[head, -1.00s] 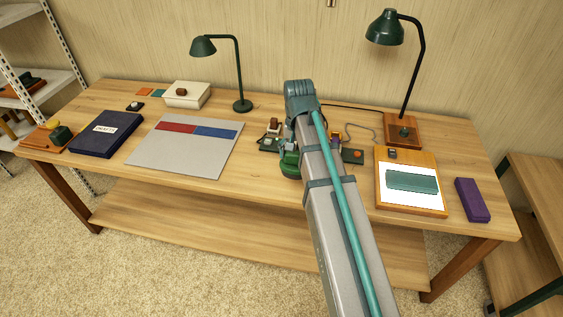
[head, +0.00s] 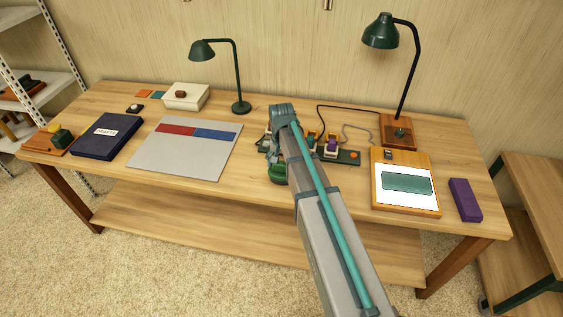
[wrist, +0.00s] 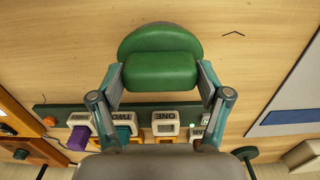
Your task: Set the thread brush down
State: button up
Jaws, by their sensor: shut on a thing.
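The thread brush, a green block with a rounded back, is between my gripper's fingers (wrist: 161,84) in the wrist view. My gripper is shut on the brush (wrist: 160,70). In the head view the brush (head: 277,174) shows as a green patch beside my arm, over the table's front middle part. My arm hides most of the gripper there. Bare wood surrounds the brush in the wrist view; I cannot tell whether it touches the table (head: 255,185).
A dark green strip with numbered, labelled holders (wrist: 163,123) lies close to the gripper. A grey board with red and blue bands (head: 185,150) lies left. A wooden tray with a white sheet (head: 406,205) and a purple block (head: 465,200) lie right. Two lamps stand behind.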

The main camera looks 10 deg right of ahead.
jog(key=shift+f, duration=0.2)
jog(key=shift+f, duration=0.15)
jog(key=o, duration=1.5)
notch_tip(320, 180, up, 12)
jog(key=b, duration=0.3)
jog(key=shift+r, duration=0.2)
jog(key=shift+f, duration=0.1)
